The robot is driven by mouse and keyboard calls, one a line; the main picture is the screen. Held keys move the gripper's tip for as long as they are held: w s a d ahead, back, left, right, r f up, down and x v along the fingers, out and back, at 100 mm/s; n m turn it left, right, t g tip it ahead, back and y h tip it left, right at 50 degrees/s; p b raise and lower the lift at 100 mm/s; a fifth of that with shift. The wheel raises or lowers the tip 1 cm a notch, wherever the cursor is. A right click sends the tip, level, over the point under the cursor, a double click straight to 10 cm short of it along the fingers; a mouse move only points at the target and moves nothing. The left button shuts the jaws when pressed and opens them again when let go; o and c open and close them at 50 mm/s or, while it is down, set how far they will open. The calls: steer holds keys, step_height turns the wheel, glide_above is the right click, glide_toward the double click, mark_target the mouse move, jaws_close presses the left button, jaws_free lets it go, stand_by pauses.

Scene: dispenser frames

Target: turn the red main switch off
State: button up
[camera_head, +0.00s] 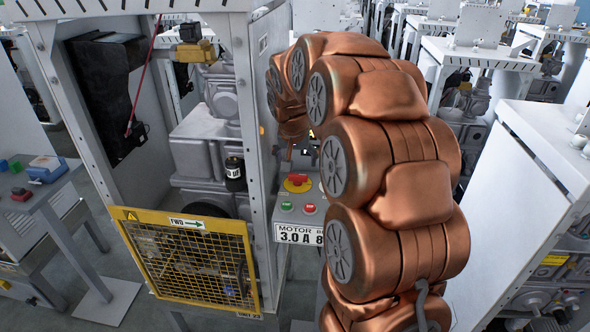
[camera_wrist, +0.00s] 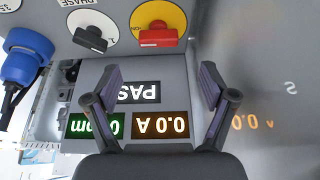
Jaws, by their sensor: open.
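The red main switch (camera_wrist: 158,36) is a red handle on a round yellow plate, near the top of the wrist view, where panel lettering appears upside down. Its handle looks crosswise in the picture. A red handle on yellow also shows in the head view (camera_head: 297,181), on the grey panel above the push buttons. My gripper (camera_wrist: 160,82) is open and empty, its two dark fingers apart over the panel's displays. The switch lies beyond the fingertips, apart from them. In the head view my copper-coloured arm hides most of the gripper.
A black rotary switch (camera_wrist: 90,38) sits left of the red one in the wrist view, with a blue connector (camera_wrist: 27,56) farther left. A lit amber display (camera_wrist: 160,125) reads 0.0 A. Green (camera_head: 286,206) and red (camera_head: 310,208) buttons sit below the switch. A yellow mesh guard (camera_head: 190,262) stands left.

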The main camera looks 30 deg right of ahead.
mark_target(298, 174)
steer(key=shift+p+x, duration=1.4)
steer(key=shift+x, duration=2.3)
steer(key=shift+s, duration=0.1)
steer(key=shift+c, duration=0.4)
steer(key=c, duration=1.1)
